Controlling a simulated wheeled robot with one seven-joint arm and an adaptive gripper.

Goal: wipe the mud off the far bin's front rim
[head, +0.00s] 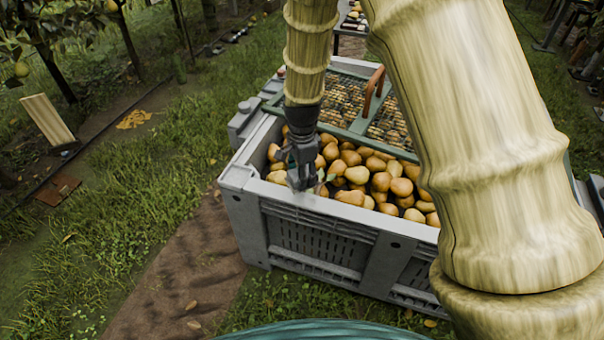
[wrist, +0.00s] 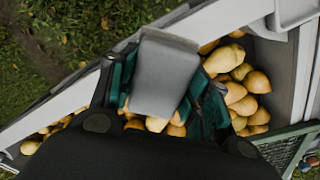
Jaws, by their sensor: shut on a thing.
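The grey bin (head: 232,178) is full of yellow-brown pears (head: 352,174). Its front rim (head: 350,212) runs from the left corner towards the right, where my arm hides part of it. My gripper (head: 303,172) points down over the left part of the front rim. In the wrist view my gripper (wrist: 162,92) has its dark green fingers on both sides of a grey, smooth, cloth-like piece (wrist: 166,72) and is shut on it. The piece overlaps the pale rim (wrist: 220,28) there; I cannot tell whether it touches. I cannot make out mud on the visible rim.
A green mesh frame (head: 357,128) with a brown handle (head: 374,88) lies over the bin's back part. A pale board (head: 48,120) leans at the left. Grass (head: 110,220) and a bare dirt strip (head: 185,275) lie left of the bin.

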